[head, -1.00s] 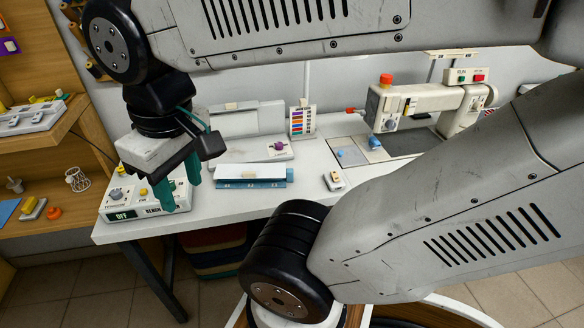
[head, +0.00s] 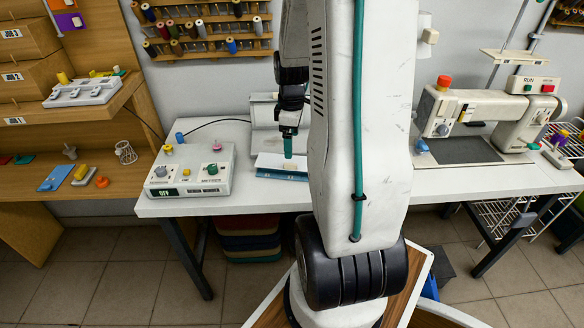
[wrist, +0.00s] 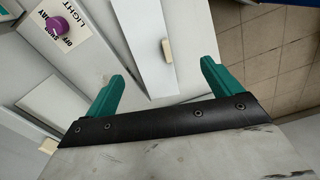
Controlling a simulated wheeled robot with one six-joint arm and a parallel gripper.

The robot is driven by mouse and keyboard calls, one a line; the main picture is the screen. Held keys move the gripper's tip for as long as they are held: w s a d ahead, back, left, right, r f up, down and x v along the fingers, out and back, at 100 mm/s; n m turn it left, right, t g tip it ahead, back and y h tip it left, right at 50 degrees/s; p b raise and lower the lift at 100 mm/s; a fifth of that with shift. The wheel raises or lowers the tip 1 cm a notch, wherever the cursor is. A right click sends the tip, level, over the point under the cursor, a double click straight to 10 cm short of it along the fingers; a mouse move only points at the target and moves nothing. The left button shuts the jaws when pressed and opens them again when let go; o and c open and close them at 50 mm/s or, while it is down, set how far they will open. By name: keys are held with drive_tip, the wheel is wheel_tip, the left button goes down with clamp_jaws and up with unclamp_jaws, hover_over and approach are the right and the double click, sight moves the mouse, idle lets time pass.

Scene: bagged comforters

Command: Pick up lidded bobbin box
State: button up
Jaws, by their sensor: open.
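The lidded bobbin box (head: 270,162) is a long blue box with a white lid, lying on the white table in the middle of the head view. Its pale lid with a small beige knob (wrist: 167,50) shows in the wrist view. My gripper (head: 288,147) is above the box, pointing down. In the wrist view its two green fingers (wrist: 162,76) are spread apart with nothing between them, and the knob lies just beyond them. My arm hides the box's right end in the head view. I cannot tell the exact height of the fingertips above the lid.
A control box (head: 190,168) with knobs stands left of the bobbin box. A sewing machine (head: 490,110) stands at the right. A light-switch panel with a purple knob (wrist: 61,26) is near the gripper. A white upright panel (head: 262,112) rises behind the box.

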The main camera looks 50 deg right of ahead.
sight(296, 158)
drive_tip(key=f, duration=0.3)
drive_tip(key=d+f, duration=0.1)
drive_tip(key=f, duration=0.2)
drive_tip(key=d+f, duration=0.1)
drive_tip(key=f, duration=0.2)
drive_tip(key=shift+s+f, duration=0.15)
drive_tip(key=c, duration=1.4)
drive_tip(key=shift+r, duration=0.2)
